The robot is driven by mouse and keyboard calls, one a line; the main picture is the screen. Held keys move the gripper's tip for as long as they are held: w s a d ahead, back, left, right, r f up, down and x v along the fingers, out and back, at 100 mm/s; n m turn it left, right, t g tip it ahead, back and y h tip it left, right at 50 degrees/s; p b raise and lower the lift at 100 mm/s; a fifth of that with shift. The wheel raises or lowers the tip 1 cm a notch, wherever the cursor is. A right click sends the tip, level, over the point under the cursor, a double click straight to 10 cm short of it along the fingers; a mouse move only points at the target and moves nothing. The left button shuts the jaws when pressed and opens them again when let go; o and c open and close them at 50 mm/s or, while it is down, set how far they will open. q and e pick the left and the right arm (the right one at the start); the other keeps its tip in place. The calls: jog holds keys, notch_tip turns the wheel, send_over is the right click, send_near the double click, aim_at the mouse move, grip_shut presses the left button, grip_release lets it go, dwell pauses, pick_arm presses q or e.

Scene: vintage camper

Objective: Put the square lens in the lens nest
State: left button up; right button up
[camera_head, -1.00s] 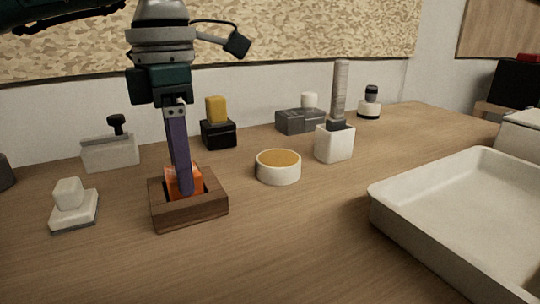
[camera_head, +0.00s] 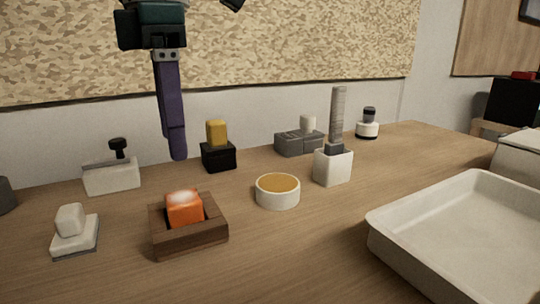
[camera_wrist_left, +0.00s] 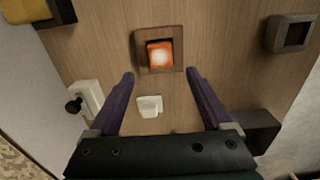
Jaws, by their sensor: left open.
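The square lens, a glowing orange block (camera_head: 185,207), sits in the recess of a square brown wooden nest (camera_head: 190,243) on the counter. Its top stands above the rim. In the wrist view the lens (camera_wrist_left: 160,55) lies inside the nest frame (camera_wrist_left: 174,32), with a dark gap along its far side. My left gripper (camera_head: 178,157) is raised above and behind the nest in the head view, clear of the lens. The wrist view shows its two purple fingers (camera_wrist_left: 160,74) spread apart with nothing between them. My right gripper is in neither view.
A white block on a base (camera_head: 72,229) stands left of the nest, and a round white dish with an amber top (camera_head: 278,192) right. Behind are a black-knobbed box (camera_head: 112,177), a yellow-topped black block (camera_head: 218,150) and a white holder (camera_head: 333,167). A white tray (camera_head: 400,232) fills the right front.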

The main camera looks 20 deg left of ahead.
pick_arm(q)
jog(key=shift+r, duration=1.9)
